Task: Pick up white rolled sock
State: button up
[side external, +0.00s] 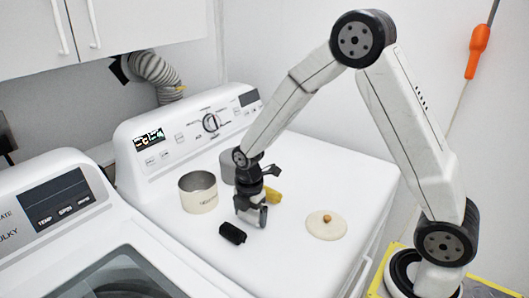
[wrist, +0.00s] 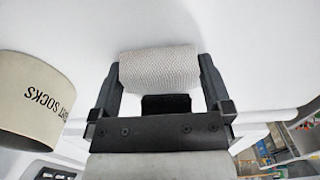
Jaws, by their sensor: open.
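The white rolled sock (wrist: 160,68) shows in the wrist view as a pale, ribbed roll lying crosswise between the two fingers of my gripper (wrist: 160,76). The fingers are open, one at each end of the roll; I cannot tell whether they touch it. In the side view my gripper (side external: 251,213) points down, low over the white machine top (side external: 300,165). There the white sock cannot be made out; the gripper seems to hide it.
A cream canister (side external: 198,193), lettered "SOCKS" in the wrist view (wrist: 36,102), stands left of my gripper. A grey canister (side external: 227,166) is behind. A black roll (side external: 232,233) lies in front, a yellow roll (side external: 273,195) behind right. A round lid (side external: 326,226) lies right.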

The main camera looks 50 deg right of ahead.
aim_at(250, 210)
jog(key=shift+c, duration=0.2)
jog(key=c, duration=0.8)
jog(key=shift+c, duration=0.2)
jog(key=shift+r, duration=0.2)
jog(key=shift+r, duration=1.4)
jog(key=s+r, duration=0.9)
jog(key=s, duration=0.5)
jog(key=shift+r, duration=0.4)
